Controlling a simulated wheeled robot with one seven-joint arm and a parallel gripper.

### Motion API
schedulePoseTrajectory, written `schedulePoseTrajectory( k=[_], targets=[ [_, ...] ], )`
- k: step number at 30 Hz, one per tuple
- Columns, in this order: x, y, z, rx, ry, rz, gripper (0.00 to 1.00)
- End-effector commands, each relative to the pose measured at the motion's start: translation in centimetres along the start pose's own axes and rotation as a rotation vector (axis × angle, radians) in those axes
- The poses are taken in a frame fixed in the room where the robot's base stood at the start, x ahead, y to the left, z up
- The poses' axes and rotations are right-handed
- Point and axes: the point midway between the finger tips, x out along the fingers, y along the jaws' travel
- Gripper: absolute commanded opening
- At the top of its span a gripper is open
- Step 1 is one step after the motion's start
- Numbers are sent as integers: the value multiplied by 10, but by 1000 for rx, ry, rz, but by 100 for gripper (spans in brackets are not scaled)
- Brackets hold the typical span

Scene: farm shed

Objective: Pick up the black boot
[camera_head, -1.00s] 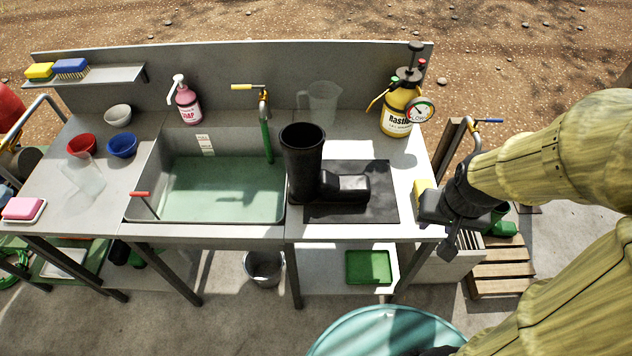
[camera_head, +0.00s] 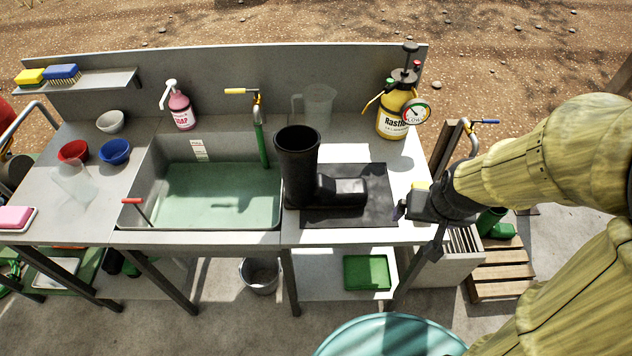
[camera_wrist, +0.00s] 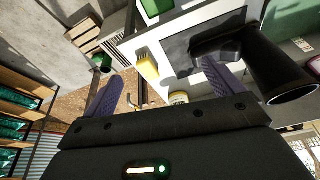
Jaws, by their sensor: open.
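The black boot (camera_head: 298,170) stands upright on a dark mat (camera_head: 377,205) on the counter, just right of the sink. Its shaft opening faces up and its toe points right. In the wrist view the boot (camera_wrist: 262,68) shows at the upper right, its toe towards the left. My gripper (camera_head: 403,211) is at the counter's right edge, to the right of the boot's toe and apart from it. In the wrist view my gripper (camera_wrist: 165,92) has its two purple fingers spread, with nothing held between them.
A yellow sprayer (camera_head: 393,112) with a gauge stands behind the mat. A clear jug (camera_head: 318,106) stands behind the boot. The sink (camera_head: 220,195) with its tap (camera_head: 260,130) lies to the left.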

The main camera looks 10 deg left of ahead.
Motion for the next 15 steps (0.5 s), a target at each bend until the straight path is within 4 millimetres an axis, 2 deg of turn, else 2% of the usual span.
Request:
schedulePoseTrajectory(
  k=[1,6,10,15],
  targets=[
    [25,-15,-2,-26,43,-20,100],
    [77,-73,-25,-98,262,-95,100],
    [106,-117,-37,-134,433,-143,100],
    [134,-171,-40,-163,648,-190,100]
  ],
)
